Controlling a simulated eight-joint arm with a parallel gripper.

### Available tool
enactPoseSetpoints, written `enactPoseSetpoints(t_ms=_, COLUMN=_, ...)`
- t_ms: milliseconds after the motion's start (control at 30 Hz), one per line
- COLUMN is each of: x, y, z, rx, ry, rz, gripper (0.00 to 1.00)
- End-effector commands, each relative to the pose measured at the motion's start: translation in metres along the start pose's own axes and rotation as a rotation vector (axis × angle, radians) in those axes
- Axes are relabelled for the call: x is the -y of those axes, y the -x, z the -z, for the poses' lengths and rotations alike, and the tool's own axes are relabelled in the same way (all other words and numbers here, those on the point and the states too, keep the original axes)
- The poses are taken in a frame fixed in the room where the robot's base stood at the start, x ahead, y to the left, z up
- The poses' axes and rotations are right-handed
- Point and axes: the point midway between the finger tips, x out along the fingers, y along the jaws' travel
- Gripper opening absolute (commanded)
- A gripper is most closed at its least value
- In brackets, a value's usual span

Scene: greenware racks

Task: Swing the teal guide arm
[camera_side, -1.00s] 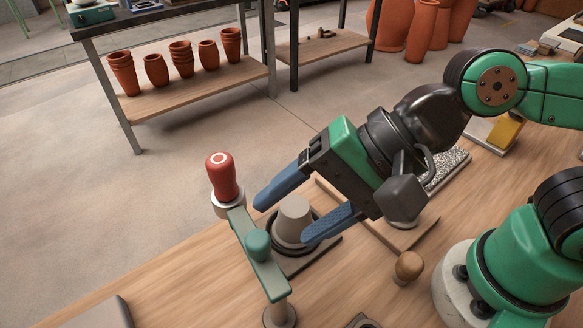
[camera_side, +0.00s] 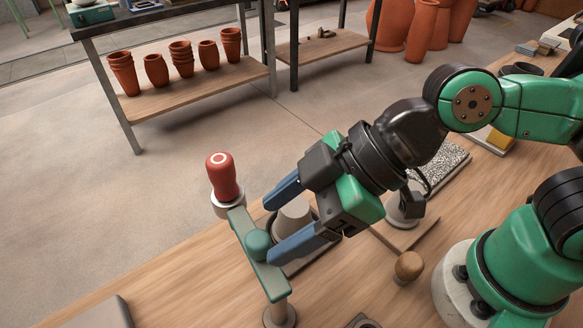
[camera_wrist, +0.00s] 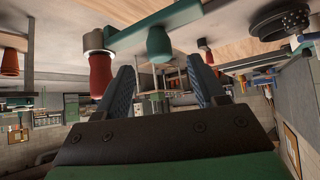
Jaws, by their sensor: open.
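The teal guide arm (camera_side: 262,268) is a flat bar on a pale upright post (camera_side: 279,312). A rounded teal knob (camera_side: 258,243) stands on it, and a red handle (camera_side: 221,176) with a white ring mark rises in a pale collar at its far end. My gripper (camera_side: 272,231) is open and empty, its blue fingers pointing at the guide arm from the right. The lower fingertip is close beside the teal knob; touching or apart, I cannot tell. The wrist view, upside down, shows the guide arm (camera_wrist: 160,18), teal knob (camera_wrist: 158,42) and red handle (camera_wrist: 100,72) ahead of my gripper (camera_wrist: 160,66).
A pale grey cone-shaped piece (camera_side: 293,218) stands on a dark base behind my fingers, partly hidden. A wooden knob (camera_side: 408,267) stands on the bench to the right. A grey slab (camera_side: 100,314) lies at the front left. Terracotta pots (camera_side: 181,55) stand on a distant shelf.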

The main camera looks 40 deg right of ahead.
Motion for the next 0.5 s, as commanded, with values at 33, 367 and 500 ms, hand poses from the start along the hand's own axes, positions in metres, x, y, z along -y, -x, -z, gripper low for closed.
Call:
enactPoseSetpoints(t_ms=33, x=0.0, y=-0.005, z=0.0, rx=0.0, ry=0.0, rz=0.001, gripper=0.63)
enactPoseSetpoints(t_ms=367, x=0.0, y=-0.031, z=0.0, rx=0.0, ry=-0.002, rz=0.0, gripper=0.63)
enactPoseSetpoints(t_ms=500, x=0.001, y=-0.037, z=0.0, rx=-0.001, ry=-0.003, rz=0.001, gripper=0.63)
